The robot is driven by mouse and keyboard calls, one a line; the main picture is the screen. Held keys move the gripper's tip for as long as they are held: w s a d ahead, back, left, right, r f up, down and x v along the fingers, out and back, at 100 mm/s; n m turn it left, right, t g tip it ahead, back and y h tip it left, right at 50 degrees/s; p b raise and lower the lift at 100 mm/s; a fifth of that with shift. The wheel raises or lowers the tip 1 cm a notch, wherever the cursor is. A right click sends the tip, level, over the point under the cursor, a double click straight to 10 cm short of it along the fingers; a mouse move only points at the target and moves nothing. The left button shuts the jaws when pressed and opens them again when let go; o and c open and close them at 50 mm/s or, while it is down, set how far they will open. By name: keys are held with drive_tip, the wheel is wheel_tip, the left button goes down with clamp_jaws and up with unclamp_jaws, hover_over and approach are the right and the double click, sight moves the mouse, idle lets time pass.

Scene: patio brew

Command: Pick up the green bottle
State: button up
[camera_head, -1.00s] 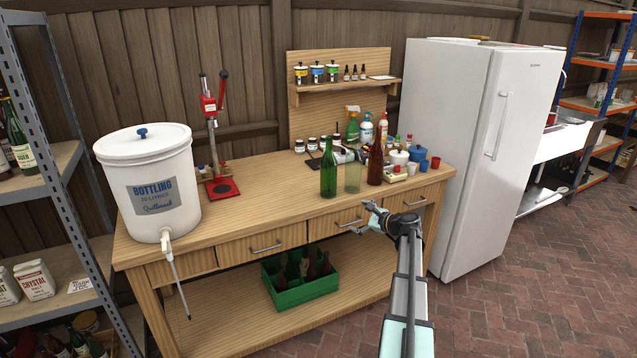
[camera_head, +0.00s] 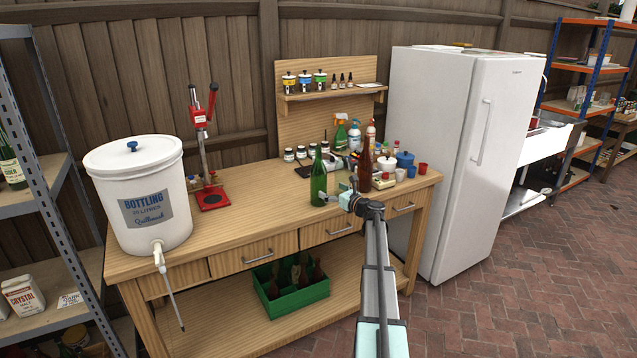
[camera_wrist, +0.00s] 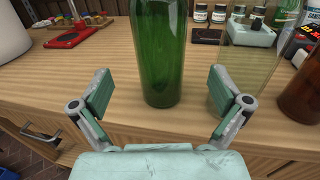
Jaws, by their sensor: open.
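The green bottle (camera_head: 318,180) stands upright on the wooden workbench (camera_head: 255,200), near its front edge. My gripper (camera_head: 340,194) is at the bench's front edge, just right of the bottle in the head view. In the wrist view the green bottle (camera_wrist: 157,55) stands ahead, between the lines of the two open fingers (camera_wrist: 162,92). The fingers are apart and nothing is held. A clear, pale glass bottle (camera_wrist: 256,62) stands close behind the right finger. A brown bottle (camera_head: 364,168) stands further right. The green bottle's top is cut off in the wrist view.
A white bottling bucket (camera_head: 140,200) and a red capper (camera_head: 205,150) stand on the bench to the left. A green crate (camera_head: 290,297) with bottles sits on the lower shelf. A fridge (camera_head: 450,150) stands right.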

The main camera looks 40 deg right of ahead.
sight(319, 183)
drive_tip(key=shift+w+a+p, duration=0.2)
drive_tip(key=shift+w+p, duration=0.95)
drive_tip(key=shift+w, duration=2.8)
drive_tip(key=c, duration=1.5)
drive_tip(key=shift+c, duration=0.6)
drive_tip(key=shift+r, duration=0.1)
